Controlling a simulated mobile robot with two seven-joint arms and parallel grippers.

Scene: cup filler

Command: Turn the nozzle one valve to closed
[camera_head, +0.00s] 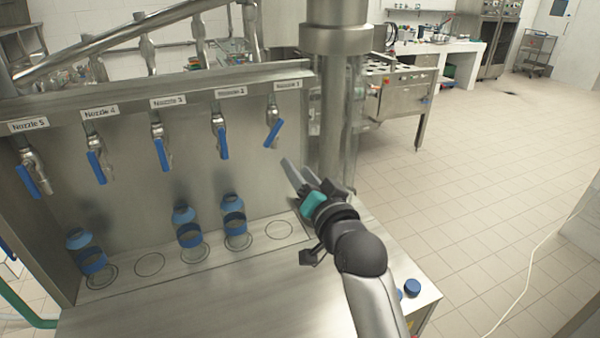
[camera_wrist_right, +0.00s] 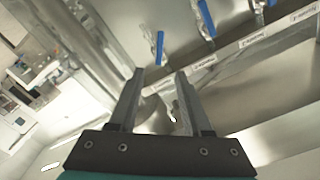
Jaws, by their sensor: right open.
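The nozzle one valve (camera_head: 273,133) is on the right end of the steel panel, under the label "Nozzle 1". Its blue handle slants, lower end to the left. In the right wrist view its blue handle (camera_wrist_right: 159,48) shows beyond the fingers, nearest the panel's end. My right gripper (camera_head: 289,170) is below and slightly right of the valve in the head view, apart from it. In the wrist view the two fingers (camera_wrist_right: 160,82) are spread with nothing between them. My left gripper is out of view.
Several other blue-handled valves, such as nozzle two (camera_head: 222,143), hang to the left. Blue items (camera_head: 190,235) stand on some marked circles below; the circle (camera_head: 280,230) under nozzle one is empty. A steel column (camera_head: 335,110) stands right of the panel. Blue caps (camera_head: 411,288) lie near the right edge.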

